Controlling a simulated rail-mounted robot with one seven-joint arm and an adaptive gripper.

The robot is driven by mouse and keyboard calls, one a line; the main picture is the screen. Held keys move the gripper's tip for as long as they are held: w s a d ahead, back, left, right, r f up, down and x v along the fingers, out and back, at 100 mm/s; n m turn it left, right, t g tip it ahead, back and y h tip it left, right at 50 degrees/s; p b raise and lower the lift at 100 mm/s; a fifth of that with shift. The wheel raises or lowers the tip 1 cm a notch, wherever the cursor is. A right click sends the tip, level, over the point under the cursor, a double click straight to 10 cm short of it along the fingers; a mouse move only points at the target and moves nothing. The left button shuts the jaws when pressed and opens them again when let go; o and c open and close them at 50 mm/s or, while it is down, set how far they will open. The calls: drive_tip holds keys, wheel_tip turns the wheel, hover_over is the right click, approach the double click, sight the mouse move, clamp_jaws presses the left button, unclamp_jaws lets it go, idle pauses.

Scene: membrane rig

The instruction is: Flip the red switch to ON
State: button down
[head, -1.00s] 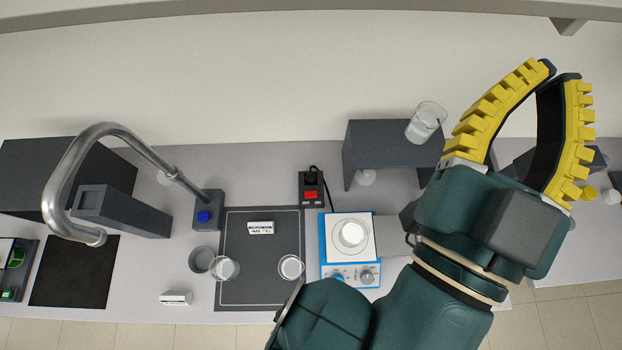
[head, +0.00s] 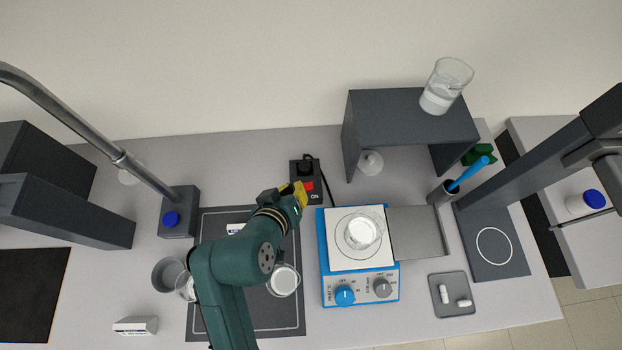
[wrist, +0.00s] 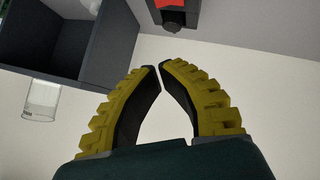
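The red switch (head: 308,186) is a red rocker on a small black box near the wall, with a white ON label by its right end; the left end is hidden behind my gripper. In the wrist view part of the red switch (wrist: 172,3) shows at the top edge, on its dark box (wrist: 178,18). My gripper (head: 301,192) is at the box's front left in the head view, partly covering it; I cannot tell whether it touches. In the wrist view the yellow fingers of my gripper (wrist: 160,66) are empty, their tips nearly together, pointing toward the box.
A blue-and-white hotplate (head: 340,285) with a beaker (head: 362,230) stands just right of the switch. A dark shelf (head: 400,105) with a glass beaker (head: 446,85) on top is behind it. A dark mat (head: 210,315) and another beaker (head: 284,280) lie near my arm.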

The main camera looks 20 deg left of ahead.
drive_tip(key=shift+f, duration=0.1)
drive_tip(key=b, duration=0.1)
hover_over(311, 183)
drive_tip(key=s+a, duration=0.1)
wheel_tip(311, 183, down, 6)
drive_tip(key=shift+a+f, duration=0.1)
drive_tip(key=shift+a, duration=0.05)
drive_tip(key=f, duration=0.1)
drive_tip(key=d+f, duration=0.1)
drive_tip(key=w+f, duration=0.1)
drive_tip(key=shift+d+f, duration=0.15)
drive_tip(key=shift+f, duration=0.2)
